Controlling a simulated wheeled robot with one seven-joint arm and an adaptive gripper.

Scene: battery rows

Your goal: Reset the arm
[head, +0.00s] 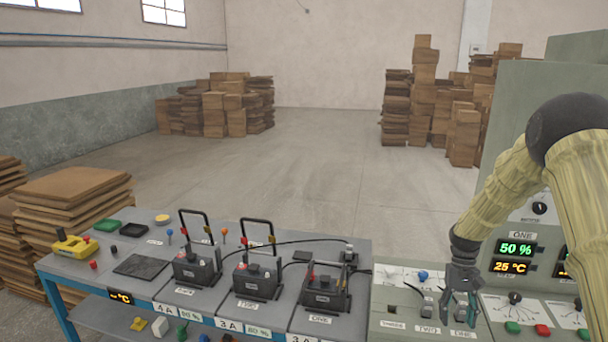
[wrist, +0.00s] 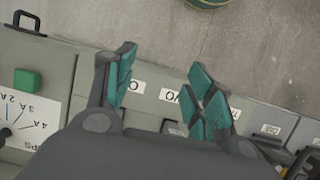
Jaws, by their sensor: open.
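My gripper (head: 460,306) hangs at the end of my arm over the grey control panel (head: 392,324) at the right, pointing down. In the wrist view my gripper (wrist: 165,95) has its two teal-padded fingers spread apart, with nothing between them. Below the fingers are the panel's front edge and its labels, partly hidden by the gripper. I cannot tell whether the fingertips touch the panel's levers.
Several black batteries (head: 322,291) stand on the blue-framed bench (head: 225,314) left of the panel, two with raised handles. A grey-green cabinet with a "50 %" display (head: 515,248) rises behind my arm. Cardboard stacks (head: 70,205) stand at the left.

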